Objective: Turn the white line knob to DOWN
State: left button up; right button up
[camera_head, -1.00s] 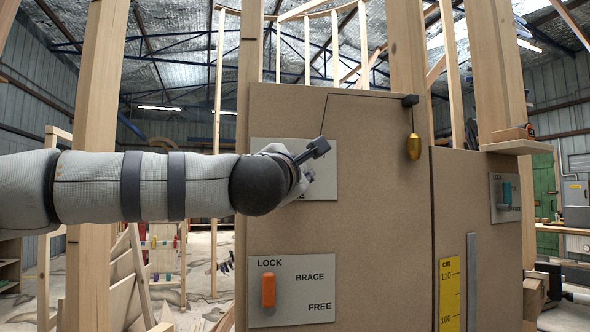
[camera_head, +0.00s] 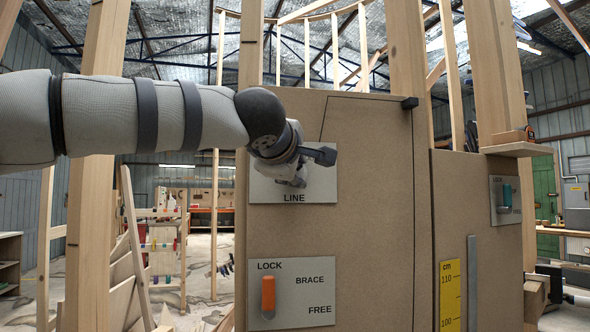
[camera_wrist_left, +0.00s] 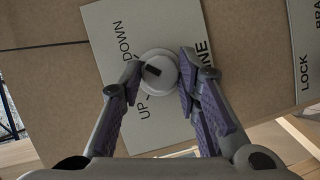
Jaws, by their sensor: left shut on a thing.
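The white line knob (camera_wrist_left: 160,82) shows in the left wrist view, round, with a short dark mark. The mark points toward the UP - DOWN lettering, leaning to the DOWN side. My left gripper (camera_wrist_left: 161,70) has its two purple-padded fingers on either side of the knob and is shut on it. In the head view, my left gripper (camera_head: 298,172) is in front of the grey LINE plate (camera_head: 322,192) and hides the knob and upper lettering. My right gripper is not in view.
An orange handle (camera_head: 268,295) sits on a LOCK, BRACE, FREE plate below. A teal handle (camera_head: 507,194) is on a plate at right. A dark string runs over a peg (camera_head: 410,103) and down the brown board (camera_head: 370,210). A yellow cm scale (camera_head: 450,290) stands lower right.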

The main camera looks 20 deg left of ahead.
pick_arm(q)
jog(key=shift+m, duration=0.4)
jog(key=shift+g, duration=0.3)
jog(key=o, duration=1.2)
jog(key=shift+c, duration=0.2)
jog(key=v, duration=1.2)
